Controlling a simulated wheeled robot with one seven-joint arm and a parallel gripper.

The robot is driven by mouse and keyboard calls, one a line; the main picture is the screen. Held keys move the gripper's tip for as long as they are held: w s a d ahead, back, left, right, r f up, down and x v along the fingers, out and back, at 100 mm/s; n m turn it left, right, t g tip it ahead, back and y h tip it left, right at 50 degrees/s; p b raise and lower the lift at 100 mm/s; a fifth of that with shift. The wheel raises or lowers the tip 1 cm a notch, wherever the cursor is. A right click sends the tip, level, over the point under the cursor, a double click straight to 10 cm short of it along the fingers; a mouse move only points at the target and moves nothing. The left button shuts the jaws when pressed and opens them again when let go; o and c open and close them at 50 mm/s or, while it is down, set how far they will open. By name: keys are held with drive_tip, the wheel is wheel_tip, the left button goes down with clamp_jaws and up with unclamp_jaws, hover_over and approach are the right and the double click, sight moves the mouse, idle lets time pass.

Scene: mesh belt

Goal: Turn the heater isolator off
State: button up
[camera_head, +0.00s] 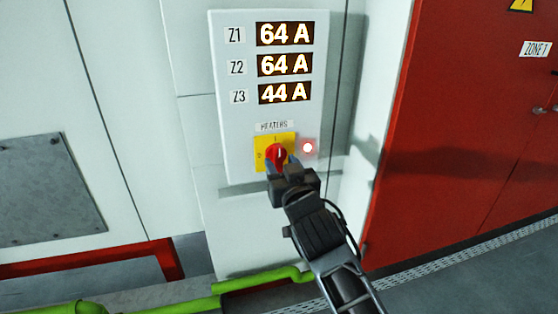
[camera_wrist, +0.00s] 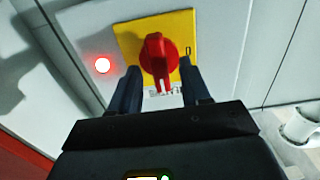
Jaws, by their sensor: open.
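The heater isolator is a red rotary knob (camera_head: 277,153) on a yellow plate (camera_head: 260,145), under a "HEATERS" label (camera_head: 273,126) on a grey wall panel. Its grip stands roughly upright. It also shows in the wrist view as a red knob (camera_wrist: 156,58) on the yellow plate (camera_wrist: 128,40). My gripper (camera_head: 281,166) is at the plate's lower part, partly covering it. In the wrist view my gripper (camera_wrist: 160,72) is open, with one dark finger on each side of the knob's near end. I cannot tell whether either finger touches it.
A red lamp (camera_head: 307,147) glows right of the plate. Displays above read 64 A (camera_head: 285,34), 64 A (camera_head: 285,65) and 44 A (camera_head: 285,93). A red cabinet (camera_head: 460,110) stands to the right. A green pipe (camera_head: 262,281) runs low along the wall.

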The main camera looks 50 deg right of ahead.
drive_tip(key=shift+x, duration=0.9)
drive_tip(key=shift+c, duration=0.3)
clamp_jaws()
